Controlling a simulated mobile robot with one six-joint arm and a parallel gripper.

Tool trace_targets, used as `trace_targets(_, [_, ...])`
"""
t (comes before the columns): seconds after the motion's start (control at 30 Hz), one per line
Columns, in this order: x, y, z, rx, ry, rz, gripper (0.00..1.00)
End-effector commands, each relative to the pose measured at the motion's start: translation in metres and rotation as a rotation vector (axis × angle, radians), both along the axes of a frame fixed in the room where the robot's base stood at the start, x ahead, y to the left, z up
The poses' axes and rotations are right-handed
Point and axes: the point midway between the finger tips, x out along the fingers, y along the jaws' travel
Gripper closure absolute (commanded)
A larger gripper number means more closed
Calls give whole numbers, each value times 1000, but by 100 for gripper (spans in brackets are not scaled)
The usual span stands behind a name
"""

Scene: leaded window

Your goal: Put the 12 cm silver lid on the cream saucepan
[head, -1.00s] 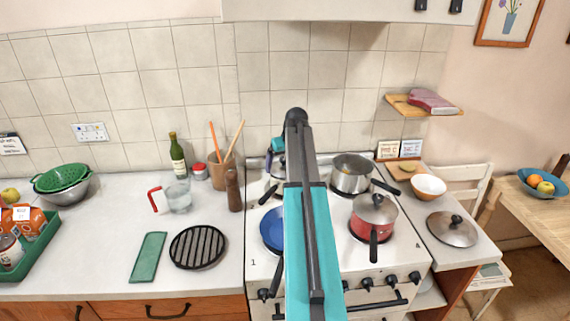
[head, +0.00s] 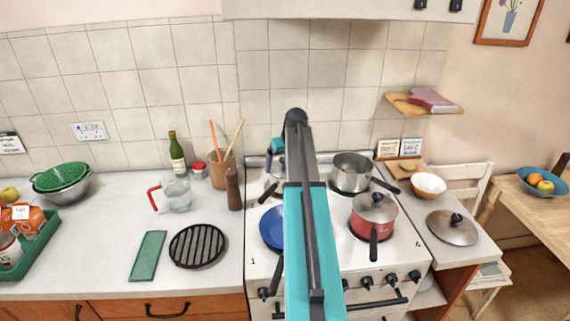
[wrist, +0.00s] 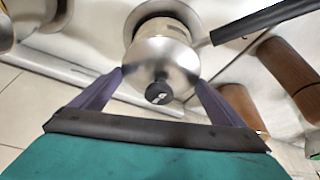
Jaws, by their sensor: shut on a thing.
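The silver lid (wrist: 160,65) with a black knob (wrist: 158,92) is between the two purple fingers of my gripper (wrist: 157,79), which is shut on it. Behind the lid in the wrist view is a round pan rim with a black handle (wrist: 262,22) reaching right, seemingly the cream saucepan on the back-left of the stove. The lid overlaps the pan in this view; I cannot tell whether it touches the rim or sits level on it. In the head view my arm hides most of this pan, and only its dark handle (head: 268,193) shows clearly.
A blue pan (head: 271,229) is at the front left of the stove, partly behind my arm. A steel pan (head: 352,173) and a lidded red saucepan (head: 374,214) stand to the right. A larger lid (head: 452,229) lies on the right counter. A pepper mill (head: 234,188) stands left of the stove.

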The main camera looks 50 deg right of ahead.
Motion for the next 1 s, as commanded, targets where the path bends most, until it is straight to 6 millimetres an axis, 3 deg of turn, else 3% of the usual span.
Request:
trace_targets(0.83, [0,0,-4,0,0,0,30])
trace_targets(0.87, [0,0,-4,0,0,0,4])
trace_targets(0.9, [0,0,-4,0,0,0,0])
trace_targets(1.0, [0,0,-4,0,0,0,0])
